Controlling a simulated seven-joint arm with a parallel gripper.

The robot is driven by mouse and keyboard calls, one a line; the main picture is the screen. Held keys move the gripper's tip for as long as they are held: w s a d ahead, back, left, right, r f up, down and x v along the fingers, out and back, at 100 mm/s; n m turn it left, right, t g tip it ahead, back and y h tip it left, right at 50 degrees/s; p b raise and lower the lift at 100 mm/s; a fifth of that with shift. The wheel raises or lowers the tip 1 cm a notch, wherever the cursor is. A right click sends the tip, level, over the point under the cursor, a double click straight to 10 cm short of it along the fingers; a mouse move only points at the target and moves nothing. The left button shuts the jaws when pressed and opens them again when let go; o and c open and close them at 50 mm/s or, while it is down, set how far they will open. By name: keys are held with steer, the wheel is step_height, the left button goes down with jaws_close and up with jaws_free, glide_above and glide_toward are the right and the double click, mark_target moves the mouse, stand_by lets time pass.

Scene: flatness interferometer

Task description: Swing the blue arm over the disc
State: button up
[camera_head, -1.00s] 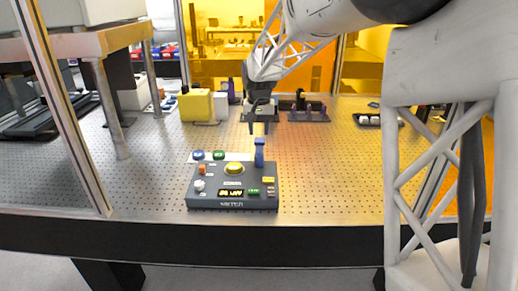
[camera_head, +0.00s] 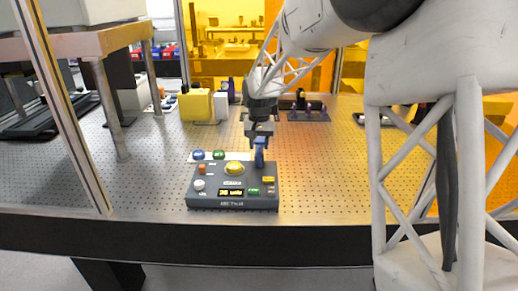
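The blue arm (camera_head: 260,158) stands upright at the back right of a dark grey instrument box (camera_head: 207,191). A round yellow disc-like part (camera_head: 234,168) sits on top of the box, to the left of the blue arm and apart from it. My gripper (camera_head: 260,143) points down at the top of the blue arm, and its fingers overlap the upper end of the arm in this view. The fingers are small and dark, so I cannot tell whether they have closed on the blue arm or only stand around it.
The box also carries a white knob (camera_head: 199,185), an orange switch (camera_head: 202,170), a green button (camera_head: 253,192) and a lit display. A yellow block (camera_head: 196,105) stands farther back. The perforated table (camera_head: 325,170) is clear to the right of the box.

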mark_target(259, 150)
steer(key=shift+f, duration=1.05)
jaws_close()
